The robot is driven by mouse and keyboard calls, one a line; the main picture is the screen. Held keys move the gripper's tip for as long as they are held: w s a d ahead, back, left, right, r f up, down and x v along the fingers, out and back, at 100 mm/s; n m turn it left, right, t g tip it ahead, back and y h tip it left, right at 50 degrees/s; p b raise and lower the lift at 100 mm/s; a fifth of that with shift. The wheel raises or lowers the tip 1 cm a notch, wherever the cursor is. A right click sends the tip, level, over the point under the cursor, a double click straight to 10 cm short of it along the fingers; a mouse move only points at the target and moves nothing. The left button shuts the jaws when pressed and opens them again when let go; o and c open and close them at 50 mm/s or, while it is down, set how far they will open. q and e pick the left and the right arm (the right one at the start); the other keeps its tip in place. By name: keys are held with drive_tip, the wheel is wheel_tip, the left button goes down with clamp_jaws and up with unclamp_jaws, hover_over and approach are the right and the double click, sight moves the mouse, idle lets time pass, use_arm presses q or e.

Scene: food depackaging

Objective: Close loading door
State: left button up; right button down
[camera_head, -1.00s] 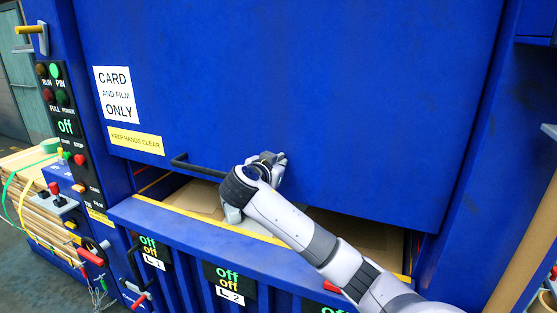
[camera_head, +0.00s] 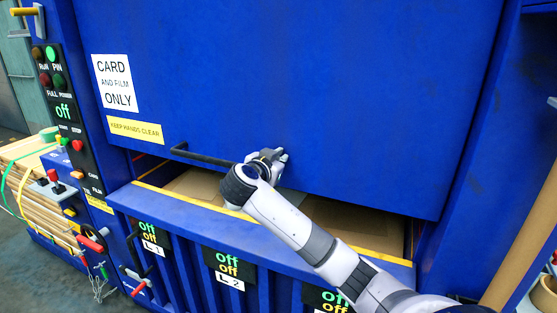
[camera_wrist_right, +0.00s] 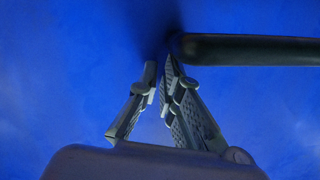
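The loading door (camera_head: 300,90) is a large blue panel, lowered most of the way. A gap stays between its bottom edge and the front ledge (camera_head: 200,208), and brown card shows inside. A black bar handle (camera_head: 200,158) runs along the lower left of the door. My right gripper (camera_head: 276,156) is at the door's face by the right end of the handle. In the right wrist view, the two fingers (camera_wrist_right: 160,72) are nearly together with nothing seen between them. The handle's end (camera_wrist_right: 240,50) lies just right of the fingertips; contact is unclear. My left gripper is out of view.
A control panel (camera_head: 62,110) with buttons and an off display stands left of the door. Red-handled levers (camera_head: 92,244) and stacked card (camera_head: 25,180) are at the lower left. A brown roll (camera_head: 525,235) stands at the right.

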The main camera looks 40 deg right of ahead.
wheel_tip(320, 180, down, 22)
drive_tip(key=b, duration=1.6)
drive_tip(key=shift+w+a, duration=0.15)
drive_tip(key=shift+r, duration=0.15)
